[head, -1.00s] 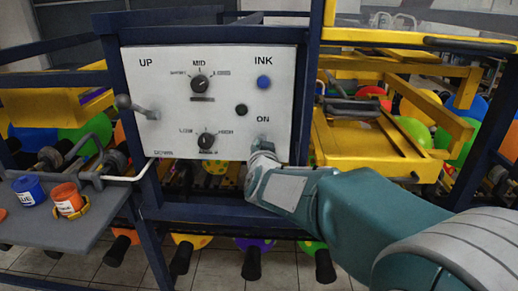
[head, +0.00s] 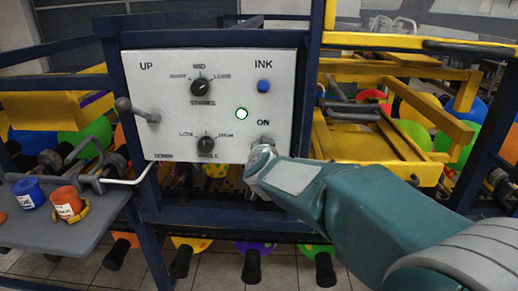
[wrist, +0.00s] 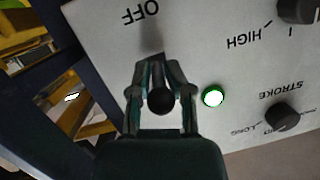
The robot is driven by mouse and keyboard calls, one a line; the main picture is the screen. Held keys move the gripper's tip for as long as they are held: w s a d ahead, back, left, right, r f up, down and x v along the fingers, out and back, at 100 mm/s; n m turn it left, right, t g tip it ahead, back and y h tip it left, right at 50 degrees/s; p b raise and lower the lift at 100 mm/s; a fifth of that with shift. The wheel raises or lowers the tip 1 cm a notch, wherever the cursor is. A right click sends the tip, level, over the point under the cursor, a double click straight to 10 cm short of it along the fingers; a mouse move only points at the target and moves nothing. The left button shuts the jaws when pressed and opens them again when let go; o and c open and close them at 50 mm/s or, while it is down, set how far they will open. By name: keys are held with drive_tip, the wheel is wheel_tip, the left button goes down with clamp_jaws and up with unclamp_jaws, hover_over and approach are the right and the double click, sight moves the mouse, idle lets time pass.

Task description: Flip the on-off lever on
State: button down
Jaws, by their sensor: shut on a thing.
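The white control panel (head: 215,60) stands upright in front of me. The on-off lever shows in the wrist view as a dark round knob (wrist: 161,101) between my fingers. My gripper (head: 262,152) is at the panel's lower right, just below the ON label (head: 263,123), and hides most of the lever in the head view. In the wrist view my gripper (wrist: 160,78) is shut on the lever knob. The OFF label (wrist: 140,14) lies beyond the fingertips. The indicator light (head: 241,114) glows with a green rim, also in the wrist view (wrist: 213,97).
A blue INK button (head: 264,86), two black dials (head: 200,87) and an UP/DOWN lever (head: 137,110) are on the same panel. A dark blue frame surrounds it. Blue (head: 28,192) and orange (head: 67,203) ink cups sit on the grey shelf at left.

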drive_tip(key=shift+d+r, duration=0.15)
drive_tip(key=shift+r, duration=0.05)
drive_tip(key=c, duration=0.7)
unclamp_jaws()
drive_tip(key=shift+o, duration=0.2)
drive_tip(key=shift+d, duration=0.2)
drive_tip(key=shift+f, duration=0.1)
drive_tip(key=shift+a, duration=0.1)
drive_tip(key=shift+s+a, duration=0.1)
drive_tip(key=shift+s, duration=0.05)
drive_tip(key=v, duration=1.1)
drive_tip(key=shift+s, duration=0.3)
